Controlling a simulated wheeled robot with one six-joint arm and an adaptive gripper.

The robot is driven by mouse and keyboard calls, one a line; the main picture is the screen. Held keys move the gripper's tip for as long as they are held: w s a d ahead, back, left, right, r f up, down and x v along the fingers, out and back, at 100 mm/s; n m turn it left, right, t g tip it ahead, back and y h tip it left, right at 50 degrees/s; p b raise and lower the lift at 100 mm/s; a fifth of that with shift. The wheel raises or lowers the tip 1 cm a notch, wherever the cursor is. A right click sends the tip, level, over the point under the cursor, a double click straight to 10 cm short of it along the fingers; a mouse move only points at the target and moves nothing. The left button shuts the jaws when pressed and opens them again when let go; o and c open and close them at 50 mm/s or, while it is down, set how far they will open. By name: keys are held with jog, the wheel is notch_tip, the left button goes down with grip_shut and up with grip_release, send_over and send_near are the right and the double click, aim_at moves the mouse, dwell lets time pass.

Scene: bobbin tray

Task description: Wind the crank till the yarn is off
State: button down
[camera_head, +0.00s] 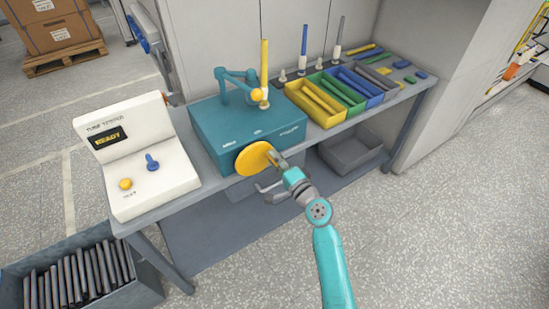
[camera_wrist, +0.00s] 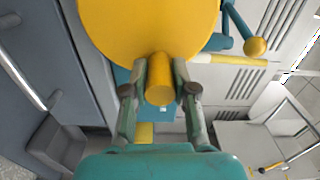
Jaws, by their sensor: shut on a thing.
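The crank is a yellow disc (camera_head: 252,159) on the front of a teal winding box (camera_head: 220,126). My gripper (camera_head: 277,160) reaches it from the lower right. In the wrist view the disc (camera_wrist: 145,28) fills the top, and its yellow handle (camera_wrist: 159,88) sits between my two fingers, which are shut on it. An upright yellow tube (camera_head: 264,62) stands on top of the box, beside a jointed teal arm (camera_head: 236,77) with a yellow ball (camera_head: 257,95). I cannot make out any yarn strand at this size.
Left is a white tube tester (camera_head: 150,165) reading READY. Right on the bench are yellow, green and blue trays (camera_head: 314,120) and upright tubes. A bin of dark tubes (camera_head: 140,285) stands lower left, a grey bin (camera_head: 372,165) under the bench. The floor in front is clear.

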jog(key=shift+f+m, duration=0.3)
jog(key=shift+m, duration=0.2)
jog(key=c, duration=0.9)
grip_release()
jog(key=v, duration=1.2)
